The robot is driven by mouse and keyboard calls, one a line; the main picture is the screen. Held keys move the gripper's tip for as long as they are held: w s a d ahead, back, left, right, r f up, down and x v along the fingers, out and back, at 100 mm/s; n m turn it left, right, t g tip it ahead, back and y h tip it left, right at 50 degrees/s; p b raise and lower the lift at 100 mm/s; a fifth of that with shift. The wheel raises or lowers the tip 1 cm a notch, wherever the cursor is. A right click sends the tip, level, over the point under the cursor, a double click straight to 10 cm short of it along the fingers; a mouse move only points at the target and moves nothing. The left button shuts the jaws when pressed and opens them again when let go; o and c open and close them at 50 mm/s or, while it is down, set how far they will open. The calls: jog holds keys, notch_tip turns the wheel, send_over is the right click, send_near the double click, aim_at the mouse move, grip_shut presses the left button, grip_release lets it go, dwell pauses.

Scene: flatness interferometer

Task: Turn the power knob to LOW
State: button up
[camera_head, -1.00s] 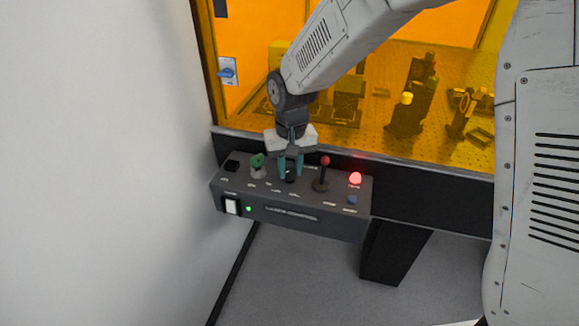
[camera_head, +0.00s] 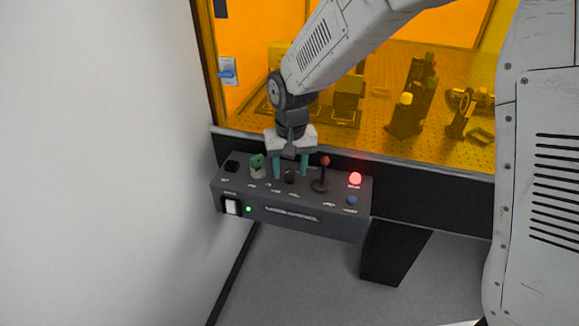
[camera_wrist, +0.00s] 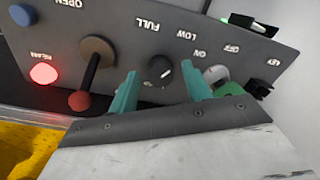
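The black power knob (camera_head: 290,179) sits on the top of the grey laser control box (camera_head: 318,222). In the wrist view the knob (camera_wrist: 157,72) shows between the FULL and LOW labels. A pale mark on its upper right side leans toward LOW (camera_wrist: 187,35); its exact setting is hard to tell. My gripper (camera_head: 290,174) is over the box, pointing down. Its two teal fingers are open, one on each side of the knob, with visible gaps, as the wrist view also shows (camera_wrist: 159,74).
A red-tipped lever (camera_head: 323,174) stands close right of the knob, and a green key (camera_head: 257,163) close left. A lit red lamp (camera_head: 355,179), blue button (camera_head: 351,200) and white rocker switch (camera_head: 232,206) are farther off. An orange window (camera_head: 380,60) rises behind.

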aim_at(292, 172)
jog(key=shift+r, duration=0.1)
notch_tip(292, 172, up, 8)
jog(key=shift+d+f, duration=0.1)
jog(key=shift+f, duration=0.1)
dwell(0.3)
jog(key=shift+s+d+f, duration=0.1)
jog(key=shift+s+f, duration=0.05)
jog(key=shift+s, duration=0.15)
jog(key=s+d+r, duration=0.4)
jog(key=s+d, duration=0.7)
jog(key=s, duration=0.2)
jog(key=s+d+r+m+t, duration=0.1)
jog(key=s+d+r, duration=0.4)
jog(key=s+d, duration=0.6)
jog(key=s, duration=0.3)
jog(key=shift+d+r, duration=0.2)
